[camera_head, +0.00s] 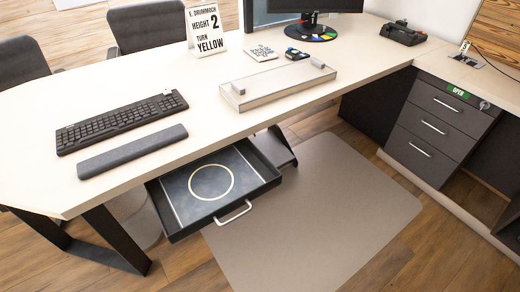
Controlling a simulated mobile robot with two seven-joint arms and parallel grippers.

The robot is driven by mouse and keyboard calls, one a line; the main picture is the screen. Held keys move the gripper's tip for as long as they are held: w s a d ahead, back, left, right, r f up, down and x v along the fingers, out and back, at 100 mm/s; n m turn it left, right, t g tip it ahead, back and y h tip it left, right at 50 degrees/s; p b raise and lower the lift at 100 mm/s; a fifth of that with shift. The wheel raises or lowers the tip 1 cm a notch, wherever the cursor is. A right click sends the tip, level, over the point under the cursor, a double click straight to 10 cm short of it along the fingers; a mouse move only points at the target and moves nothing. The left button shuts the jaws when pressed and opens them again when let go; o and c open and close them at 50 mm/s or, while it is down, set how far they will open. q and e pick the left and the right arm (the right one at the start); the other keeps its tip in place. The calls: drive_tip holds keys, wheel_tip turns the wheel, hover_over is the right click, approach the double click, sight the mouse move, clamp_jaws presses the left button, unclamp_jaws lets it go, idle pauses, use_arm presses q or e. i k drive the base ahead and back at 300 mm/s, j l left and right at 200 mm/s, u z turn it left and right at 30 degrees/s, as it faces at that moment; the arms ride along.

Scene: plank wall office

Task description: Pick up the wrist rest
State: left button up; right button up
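The wrist rest (132,151) is a long dark grey padded bar. It lies flat on the pale desk (200,110), close to the front edge, at the left of the head view. It lies parallel to the black keyboard (122,121), just in front of it, with a narrow strip of desk between them. Nothing covers the wrist rest. Neither of my grippers shows in the head view.
An open drawer (175,222) with a yellow ring inside juts out below the desk edge, right of the wrist rest. A grey raised tray (278,88), a sign (206,30) and a monitor base (311,33) stand farther right. Two chairs (150,27) are behind.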

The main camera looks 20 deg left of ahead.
sight(109, 160)
drive_tip(key=u, duration=1.55)
